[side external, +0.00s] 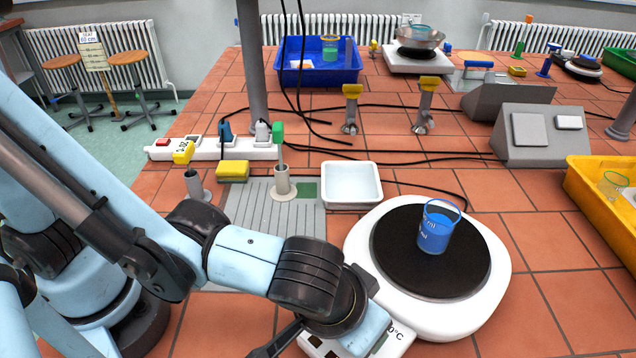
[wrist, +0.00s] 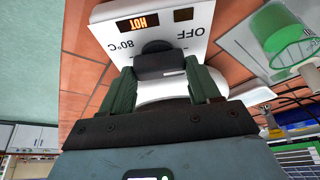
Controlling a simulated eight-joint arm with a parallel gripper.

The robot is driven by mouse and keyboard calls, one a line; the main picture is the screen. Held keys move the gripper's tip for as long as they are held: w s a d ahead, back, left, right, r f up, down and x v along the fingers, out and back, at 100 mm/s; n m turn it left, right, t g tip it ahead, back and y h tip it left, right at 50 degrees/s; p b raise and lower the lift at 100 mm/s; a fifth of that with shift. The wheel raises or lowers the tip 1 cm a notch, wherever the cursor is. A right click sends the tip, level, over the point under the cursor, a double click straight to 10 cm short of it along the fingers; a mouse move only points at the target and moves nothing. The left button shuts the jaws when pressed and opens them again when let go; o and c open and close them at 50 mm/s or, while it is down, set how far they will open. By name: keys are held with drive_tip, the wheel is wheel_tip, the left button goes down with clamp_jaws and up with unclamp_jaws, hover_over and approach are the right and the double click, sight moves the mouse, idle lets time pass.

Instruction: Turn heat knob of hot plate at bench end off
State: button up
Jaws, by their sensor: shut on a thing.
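The hot plate (side external: 500,248) is white with a round black top, at the bench end. A beaker of blue liquid (side external: 433,238) stands on that top. In the wrist view its white control panel (wrist: 108,32) has a lit orange "HOT" display (wrist: 138,24), a second small display (wrist: 183,15), and upside-down "OFF" and "80°C" marks. The black heat knob (wrist: 160,64) sits below these marks, between the green fingers of my gripper (wrist: 161,74). My gripper is shut on the knob. In the side view my wrist hides the knob and much of the panel.
A white tray (side external: 351,204) and a grey ribbed mat (side external: 250,210) lie behind my arm. A power strip (side external: 215,149) and black cables cross the bench. A yellow crate (side external: 590,200) stands at right. Tiles right of the hot plate are clear.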

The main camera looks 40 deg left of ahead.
drive_tip(key=o, duration=1.1)
drive_tip(key=shift+c, duration=0.2)
drive_tip(key=shift+r, duration=0.1)
wheel_tip(320, 180, up, 10)
drive_tip(key=s, duration=0.1)
drive_tip(key=shift+f, duration=0.2)
drive_tip(key=shift+s, duration=0.1)
drive_tip(key=w+a+f+t, duration=0.1)
drive_tip(key=w+a, duration=0.2)
drive_tip(key=a, duration=1)
drive_tip(key=w+a+f+t, duration=0.1)
drive_tip(key=w+a, duration=0.3)
drive_tip(key=a, duration=1)
drive_tip(key=shift+w+a+t, duration=0.25)
drive_tip(key=shift+a+t, duration=0.05)
